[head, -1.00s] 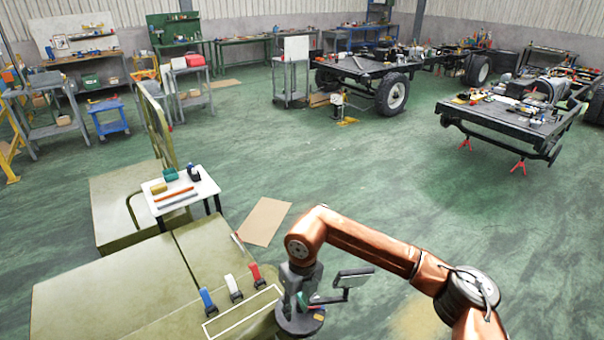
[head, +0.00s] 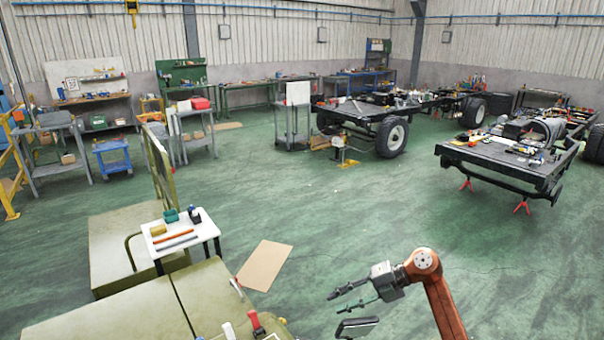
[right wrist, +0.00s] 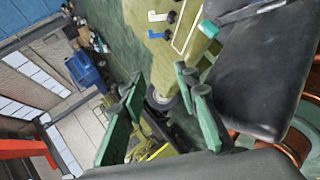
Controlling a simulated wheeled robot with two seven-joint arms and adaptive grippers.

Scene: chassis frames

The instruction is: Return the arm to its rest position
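My right arm is orange and comes in from the bottom right of the head view. Its right gripper (head: 336,303) points left over the green floor, with its two fingers apart and nothing between them. It is clear of the olive vehicle body (head: 110,318) at the lower left. The right wrist view also shows the right gripper (right wrist: 160,118) with its green fingers spread and empty. My left gripper shows in neither view.
Levers with white (head: 229,331) and red (head: 256,321) handles stand on the olive body. A small white table (head: 205,231) carries tools. A cardboard sheet (head: 265,266) lies on the floor. Chassis frames (head: 505,168) stand at the right. The middle floor is open.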

